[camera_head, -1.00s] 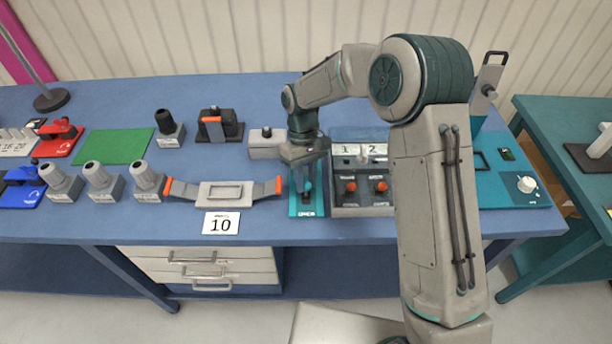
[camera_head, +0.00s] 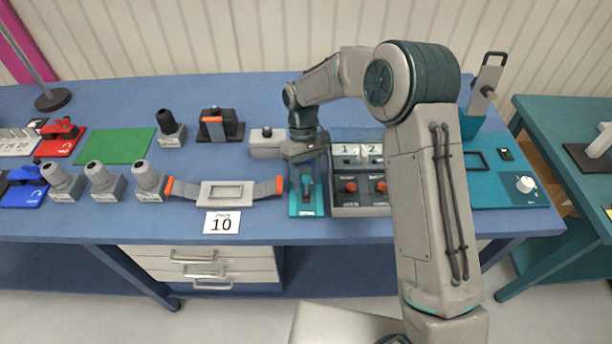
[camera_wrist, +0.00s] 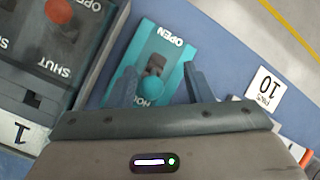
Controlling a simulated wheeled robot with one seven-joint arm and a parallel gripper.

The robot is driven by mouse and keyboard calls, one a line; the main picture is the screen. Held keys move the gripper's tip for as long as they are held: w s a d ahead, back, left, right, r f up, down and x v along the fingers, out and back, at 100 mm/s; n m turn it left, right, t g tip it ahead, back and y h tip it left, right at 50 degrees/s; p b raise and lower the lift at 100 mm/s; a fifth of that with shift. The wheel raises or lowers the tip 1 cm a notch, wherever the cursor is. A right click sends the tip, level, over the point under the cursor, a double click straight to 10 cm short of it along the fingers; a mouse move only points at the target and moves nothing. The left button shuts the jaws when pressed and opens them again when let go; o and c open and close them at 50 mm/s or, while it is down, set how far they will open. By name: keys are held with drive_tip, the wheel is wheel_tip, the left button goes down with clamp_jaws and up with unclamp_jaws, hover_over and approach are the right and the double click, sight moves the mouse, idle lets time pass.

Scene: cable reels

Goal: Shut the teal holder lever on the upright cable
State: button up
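The teal holder (camera_head: 307,209) is a small plate on the blue bench, left of the switch box. In the wrist view its base (camera_wrist: 158,42) shows the word OPEN at one end and HOLD, partly covered, at the other. My gripper (camera_wrist: 161,84) is open, with a finger on each side of the knob and gaps visible. In the head view my gripper (camera_head: 306,178) points down over the holder. I cannot make out the upright cable.
A switch box (camera_head: 345,210) with red knobs stands close on the right. A grey tray with orange-ended handles (camera_head: 222,193) and a 10 card (camera_head: 222,223) lie on the left. A grey block (camera_head: 266,150) stands behind. The bench front edge is near.

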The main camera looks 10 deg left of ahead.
drive_tip(key=b+v, duration=0.2)
drive_tip(key=v, duration=1.1)
drive_tip(key=shift+w+r+b, duration=0.15)
drive_tip(key=shift+r+b, duration=0.15)
drive_tip(key=shift+r, duration=0.1)
